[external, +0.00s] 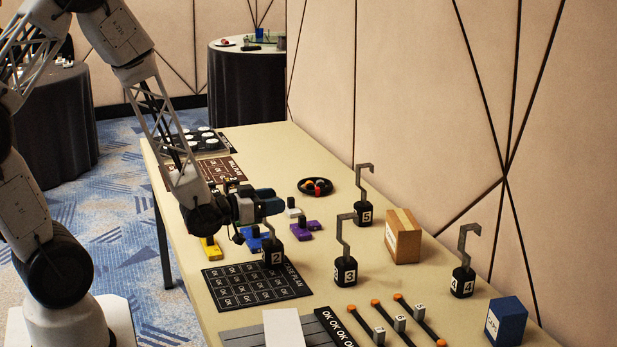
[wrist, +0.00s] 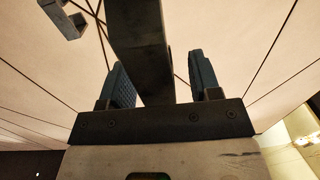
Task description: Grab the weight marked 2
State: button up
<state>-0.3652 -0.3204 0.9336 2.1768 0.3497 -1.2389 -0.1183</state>
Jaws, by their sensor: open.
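The weight marked 2 (external: 272,254) is a black block with a grey upright hook, standing at the far right corner of the seating-plan-style black grid card. My gripper (external: 270,203) is at the height of its hook, and the fingers hide part of the hook in the external view. In the wrist view, the grey hook stem (wrist: 138,40) rises between the two spread fingers of my gripper (wrist: 158,64), with a gap to the right finger. The stem looks nearer the left finger; whether it touches is unclear.
Weights marked 5 (external: 365,214), 3 (external: 346,271) and 4 (external: 462,283) stand to the right. A cardboard box (external: 403,237) and a blue box (external: 506,321) are also there. Orange-ended bars (external: 398,322) lie in front.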

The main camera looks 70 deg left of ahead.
dwell(0.5)
grip_shut()
dwell(1.3)
